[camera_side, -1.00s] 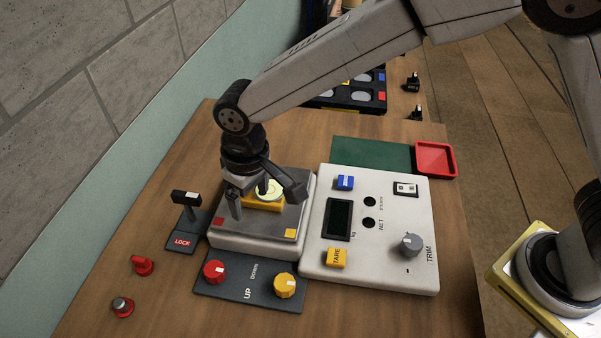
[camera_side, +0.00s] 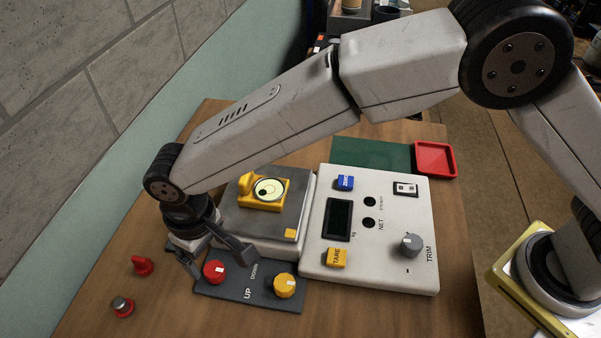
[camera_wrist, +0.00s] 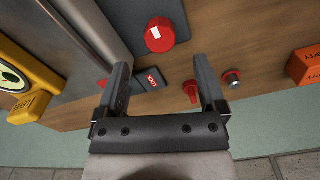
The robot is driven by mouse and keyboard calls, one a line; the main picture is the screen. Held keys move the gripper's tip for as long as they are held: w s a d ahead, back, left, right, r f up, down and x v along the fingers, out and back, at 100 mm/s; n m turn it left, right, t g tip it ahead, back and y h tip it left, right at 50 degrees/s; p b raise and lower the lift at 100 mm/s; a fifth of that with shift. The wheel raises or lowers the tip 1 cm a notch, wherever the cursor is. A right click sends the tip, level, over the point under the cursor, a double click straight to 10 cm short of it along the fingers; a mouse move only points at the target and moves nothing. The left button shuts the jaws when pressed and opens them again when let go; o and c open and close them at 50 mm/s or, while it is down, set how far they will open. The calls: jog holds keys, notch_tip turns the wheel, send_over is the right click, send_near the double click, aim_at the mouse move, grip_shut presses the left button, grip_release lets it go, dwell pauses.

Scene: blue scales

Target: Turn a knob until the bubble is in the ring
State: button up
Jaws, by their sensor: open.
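The yellow bubble level (camera_side: 258,204) stands on the grey scale pan (camera_side: 240,222); its round pale vial (camera_side: 271,188) shows a dark ring and bubble, and the bubble looks off to the lower left of the ring, though small. Part of the level shows at the left of the wrist view (camera_wrist: 30,100). A red knob (camera_side: 214,271) and a yellow knob (camera_side: 285,286) sit on the dark UP/DOWN plate. My gripper (camera_side: 218,264) is open and empty beside the red knob. In the wrist view the red knob (camera_wrist: 161,34) lies beyond the fingertips, roughly centred between them.
The LOCK plate (camera_wrist: 152,84) shows between my fingers in the wrist view; my arm hides it from the side. The white console (camera_side: 400,270) with a TRIM knob (camera_side: 411,244) is right of the scale.

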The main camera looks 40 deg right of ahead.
aim_at(215, 268)
jog(key=shift+f, duration=2.75)
grip_shut()
jog(key=shift+n, duration=0.4)
jog(key=n, duration=0.9)
jog(key=shift+d, duration=0.1)
